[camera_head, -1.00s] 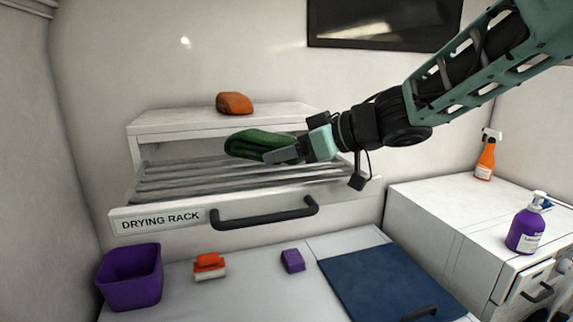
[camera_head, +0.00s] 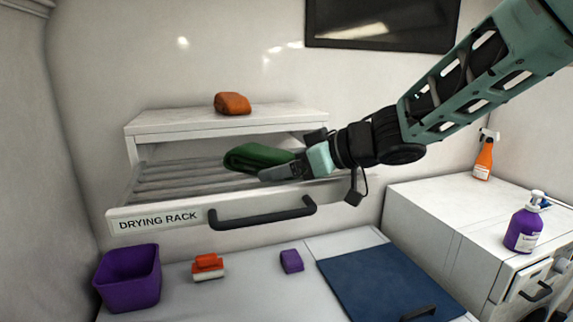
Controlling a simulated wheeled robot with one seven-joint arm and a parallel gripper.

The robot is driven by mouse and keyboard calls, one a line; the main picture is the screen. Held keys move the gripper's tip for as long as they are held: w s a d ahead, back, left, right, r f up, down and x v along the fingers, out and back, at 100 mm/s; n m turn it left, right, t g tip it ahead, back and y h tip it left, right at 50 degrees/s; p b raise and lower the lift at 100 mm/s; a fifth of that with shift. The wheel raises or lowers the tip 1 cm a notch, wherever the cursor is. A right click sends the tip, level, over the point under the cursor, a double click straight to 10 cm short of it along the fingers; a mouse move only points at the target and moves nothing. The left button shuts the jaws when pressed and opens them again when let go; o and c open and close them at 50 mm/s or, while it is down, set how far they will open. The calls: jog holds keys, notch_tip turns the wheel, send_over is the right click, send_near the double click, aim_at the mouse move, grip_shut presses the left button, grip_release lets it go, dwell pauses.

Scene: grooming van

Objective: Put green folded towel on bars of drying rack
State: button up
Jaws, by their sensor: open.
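The green folded towel (camera_head: 255,156) lies at the bars of the drying rack (camera_head: 180,183), toward their right part; it looks to be resting on them. The rack is a pulled-out drawer with grey bars, a labelled white front and a black handle. My gripper (camera_head: 270,173) is open at the towel's right front side, low over the bars. One finger shows along the towel's near edge; the other finger is hidden. I cannot tell whether the fingers still touch the towel.
An orange folded towel (camera_head: 233,103) lies on top of the rack housing. Below are a purple bin (camera_head: 129,278), a red and white brush (camera_head: 208,267), a purple block (camera_head: 291,261) and a blue mat (camera_head: 390,284). Orange (camera_head: 485,156) and purple (camera_head: 524,228) bottles stand right.

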jog(key=b+v, duration=0.1)
jog(key=v, duration=1.1)
jog(key=shift+r, duration=0.1)
jog(key=shift+d, duration=0.1)
